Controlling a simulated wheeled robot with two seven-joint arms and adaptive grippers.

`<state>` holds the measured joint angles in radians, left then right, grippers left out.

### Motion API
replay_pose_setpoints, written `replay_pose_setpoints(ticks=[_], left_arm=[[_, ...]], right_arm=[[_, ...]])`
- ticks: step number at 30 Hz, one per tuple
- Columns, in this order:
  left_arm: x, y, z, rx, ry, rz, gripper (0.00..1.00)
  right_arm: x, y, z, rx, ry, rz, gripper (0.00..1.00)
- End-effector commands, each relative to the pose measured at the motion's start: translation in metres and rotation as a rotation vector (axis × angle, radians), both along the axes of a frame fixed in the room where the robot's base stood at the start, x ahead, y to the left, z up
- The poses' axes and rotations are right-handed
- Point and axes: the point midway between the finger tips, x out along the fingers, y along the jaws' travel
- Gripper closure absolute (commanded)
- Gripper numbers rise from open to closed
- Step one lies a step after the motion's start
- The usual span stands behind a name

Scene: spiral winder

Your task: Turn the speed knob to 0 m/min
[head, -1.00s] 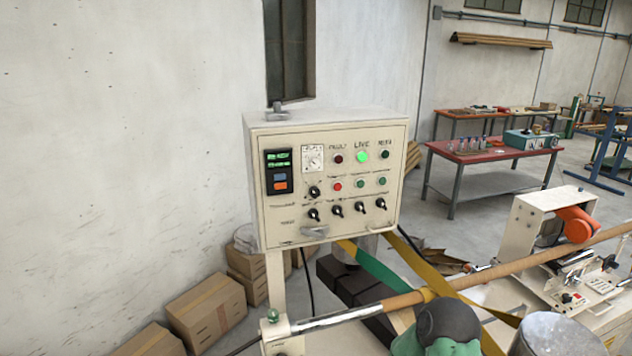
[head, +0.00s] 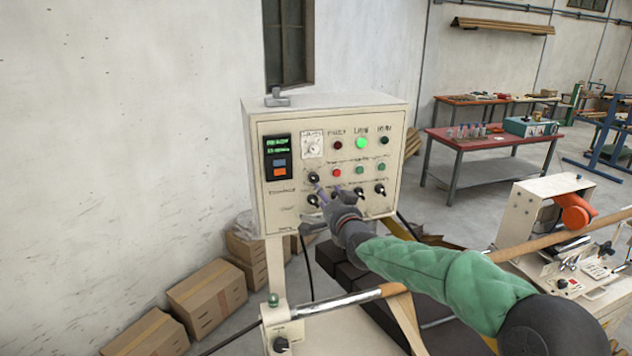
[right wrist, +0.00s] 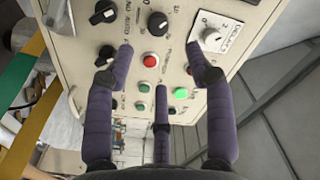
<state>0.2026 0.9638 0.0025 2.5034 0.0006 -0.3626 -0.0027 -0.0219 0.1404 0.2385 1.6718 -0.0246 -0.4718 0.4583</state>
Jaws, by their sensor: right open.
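The cream control panel (head: 290,228) stands upright in the middle of the head view. A black knob (head: 314,178) with small numbers printed around it sits below the white dial (head: 312,146). I take it for the speed knob; it also shows at the top of the right wrist view (right wrist: 157,22). Its exact setting is too small to read. My right gripper (head: 328,190) is just in front of the panel. Its purple fingers (right wrist: 160,58) are spread and empty, with the knob seen between the two outer ones. Contact cannot be told. My left gripper is not in view.
Other black knobs (right wrist: 104,56), a red button (right wrist: 150,60) and a lit green lamp (head: 361,142) crowd the panel. A digital display (head: 278,146) is at its left. A long tube (head: 375,293) runs below. Cardboard boxes (head: 205,297) stand lower left.

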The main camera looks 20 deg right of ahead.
Motion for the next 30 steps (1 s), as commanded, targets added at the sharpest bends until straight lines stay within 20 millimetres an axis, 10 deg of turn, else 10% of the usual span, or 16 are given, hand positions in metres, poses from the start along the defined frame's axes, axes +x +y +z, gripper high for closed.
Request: replay_pose_setpoints(ticks=[30], left_arm=[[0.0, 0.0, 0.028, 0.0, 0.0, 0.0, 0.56]], right_arm=[[0.102, 0.004, -0.001, -0.001, 0.003, 0.001, 0.46]])
